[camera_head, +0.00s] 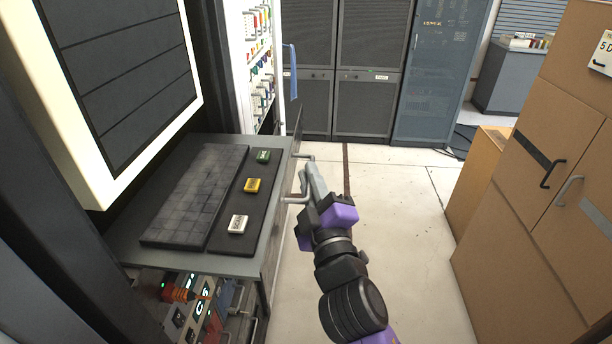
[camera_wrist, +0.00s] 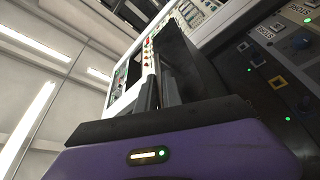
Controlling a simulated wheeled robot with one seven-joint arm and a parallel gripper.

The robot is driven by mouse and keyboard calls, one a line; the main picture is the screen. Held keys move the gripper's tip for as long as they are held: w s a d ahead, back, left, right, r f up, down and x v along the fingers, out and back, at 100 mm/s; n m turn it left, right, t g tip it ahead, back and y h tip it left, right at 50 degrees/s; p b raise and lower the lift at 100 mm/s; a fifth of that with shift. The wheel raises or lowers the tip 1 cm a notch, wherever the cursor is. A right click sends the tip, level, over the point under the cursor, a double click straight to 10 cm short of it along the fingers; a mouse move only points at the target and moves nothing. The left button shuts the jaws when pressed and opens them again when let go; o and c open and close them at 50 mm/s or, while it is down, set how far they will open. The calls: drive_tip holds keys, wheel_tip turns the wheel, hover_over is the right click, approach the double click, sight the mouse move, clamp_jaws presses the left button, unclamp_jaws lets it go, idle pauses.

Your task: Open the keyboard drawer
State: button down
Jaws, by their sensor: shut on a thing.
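The keyboard drawer shows in the head view as a grey shelf-like unit (camera_head: 128,246) at left, under a cream-framed dark screen. A dark keyboard (camera_head: 195,190) lies on its top. A light metal handle (camera_head: 296,200) stands out from its right-hand front face. My gripper (camera_head: 309,180) is at this handle, with its fingers shut on it. The fingers partly hide the handle's middle. In the wrist view my gripper's dark fingers (camera_wrist: 158,92) point up the picture, and the grip on the handle cannot be made out there.
Green, yellow and white blocks (camera_head: 252,185) lie on a dark strip beside the keyboard. Lit control modules (camera_head: 195,300) sit below the shelf. Brown cabinets (camera_head: 535,190) stand at right, and dark racks (camera_head: 345,70) at the back. The pale floor (camera_head: 400,220) between is clear.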

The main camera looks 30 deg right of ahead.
drive_tip(key=c, duration=1.5)
unclamp_jaws()
drive_tip(key=shift+s+a+f+b, duration=0.2)
drive_tip(key=shift+s+f+b, duration=0.1)
drive_tip(key=shift+s, duration=0.15)
drive_tip(key=b+v, duration=0.2)
drive_tip(key=v, duration=0.4)
drive_tip(key=shift+s+b, duration=0.35)
drive_tip(key=shift+s, duration=0.05)
drive_tip(key=shift+a, duration=0.15)
